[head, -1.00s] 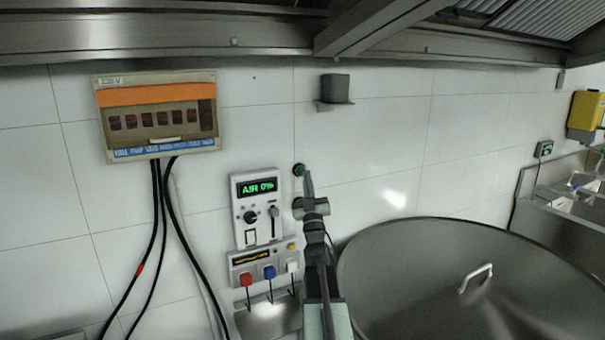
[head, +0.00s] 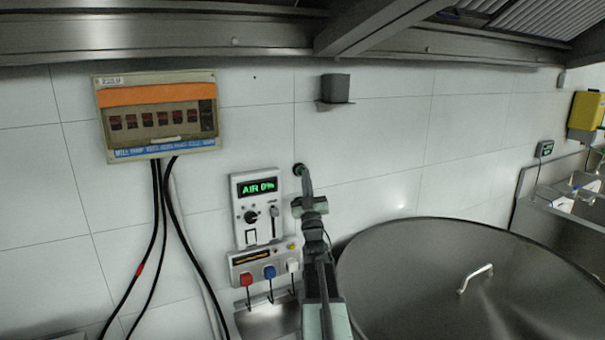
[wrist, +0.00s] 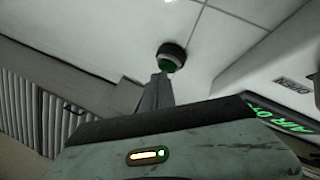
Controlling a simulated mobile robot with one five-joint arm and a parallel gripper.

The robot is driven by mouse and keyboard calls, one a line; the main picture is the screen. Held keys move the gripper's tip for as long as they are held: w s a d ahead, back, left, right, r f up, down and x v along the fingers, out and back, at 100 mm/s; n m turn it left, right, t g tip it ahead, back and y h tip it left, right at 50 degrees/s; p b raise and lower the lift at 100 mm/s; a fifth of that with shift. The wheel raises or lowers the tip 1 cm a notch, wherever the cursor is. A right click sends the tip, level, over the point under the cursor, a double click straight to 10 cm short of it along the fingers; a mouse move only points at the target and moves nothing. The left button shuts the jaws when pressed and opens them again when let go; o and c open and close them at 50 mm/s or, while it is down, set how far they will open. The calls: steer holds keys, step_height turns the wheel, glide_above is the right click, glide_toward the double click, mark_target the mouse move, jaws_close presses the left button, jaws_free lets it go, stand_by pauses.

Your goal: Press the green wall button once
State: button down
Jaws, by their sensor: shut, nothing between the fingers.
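The green wall button (head: 298,168) sits in a dark round collar on the white tiled wall, right of the AIR 0% panel. In the wrist view the green button (wrist: 168,65) faces down toward my fingers under its dark collar. My gripper (head: 304,172) is shut and empty, with its fingers pointing up at the button. The fingertips cover part of the button in the head view. In the wrist view my gripper (wrist: 159,77) has its tips right at the lower edge of the green face; I cannot tell whether they touch it.
The AIR 0% panel (head: 258,208) and a small box with coloured plugs (head: 265,262) are close left of my arm. A large round metal lid (head: 430,275) lies to the right. A breaker box (head: 158,118) with hanging black cables is at left. A metal hood (head: 170,35) spans above.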

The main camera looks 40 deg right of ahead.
steer(key=shift+w+d, duration=0.1)
steer(key=shift+w, duration=0.2)
steer(key=shift+s, duration=0.15)
stand_by(0.5)
steer(key=shift+s+a, duration=0.25)
steer(key=shift+s, duration=0.45)
steer(key=s, duration=0.1)
steer(key=s+a, duration=0.1)
steer(key=s, duration=0.2)
steer(key=shift+s+a, duration=0.3)
steer(key=shift+s, duration=0.05)
stand_by(0.5)
